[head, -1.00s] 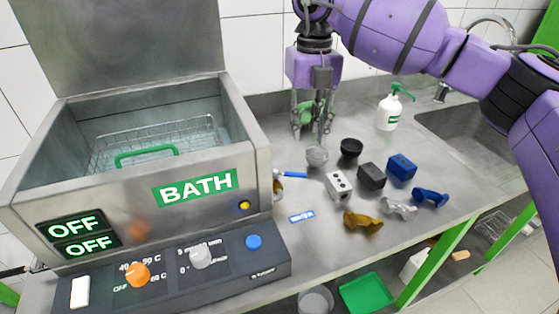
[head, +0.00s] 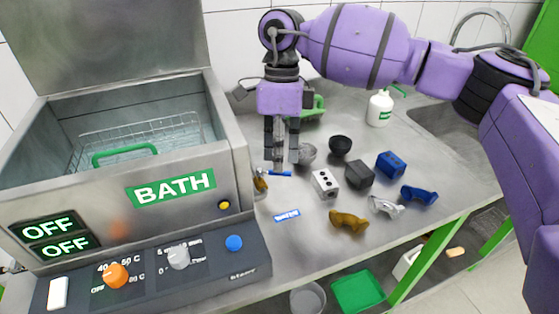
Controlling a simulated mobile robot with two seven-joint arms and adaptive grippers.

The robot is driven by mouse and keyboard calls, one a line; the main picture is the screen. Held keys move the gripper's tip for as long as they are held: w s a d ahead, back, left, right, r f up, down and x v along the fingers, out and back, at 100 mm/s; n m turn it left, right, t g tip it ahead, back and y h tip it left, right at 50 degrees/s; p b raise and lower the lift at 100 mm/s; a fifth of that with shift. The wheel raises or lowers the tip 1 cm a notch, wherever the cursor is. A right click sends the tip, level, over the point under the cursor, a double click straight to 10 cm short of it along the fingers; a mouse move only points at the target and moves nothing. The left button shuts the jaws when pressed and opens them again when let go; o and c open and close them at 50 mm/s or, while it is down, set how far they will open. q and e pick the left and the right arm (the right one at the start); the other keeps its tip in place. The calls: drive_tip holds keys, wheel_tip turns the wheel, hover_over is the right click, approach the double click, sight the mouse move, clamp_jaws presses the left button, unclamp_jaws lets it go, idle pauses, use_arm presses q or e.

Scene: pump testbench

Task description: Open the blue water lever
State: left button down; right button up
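The blue water lever (head: 281,174) sticks out to the right from a brass valve (head: 260,184) at the right side of the bath. Part of the valve is hidden behind the bath's corner. My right gripper (head: 282,162) points straight down with its fingertips close above or around the lever. A gap shows between its fingers, so it looks open. I cannot tell whether a finger touches the lever. A blue and white label (head: 287,215) lies on the table in front of the lever. My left gripper is not in view.
The steel bath (head: 115,205) with its knobs stands at left. Right of the lever are a grey block (head: 325,184), a dark block (head: 359,174), a blue block (head: 391,164), cups and several small coloured parts. A white bottle (head: 379,111) stands near the sink.

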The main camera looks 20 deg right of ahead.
drive_tip(key=shift+s+a+f, duration=0.1)
drive_tip(key=shift+s+f, duration=0.1)
drive_tip(key=shift+f, duration=0.75)
drive_tip(key=shift+c, duration=0.6)
clamp_jaws()
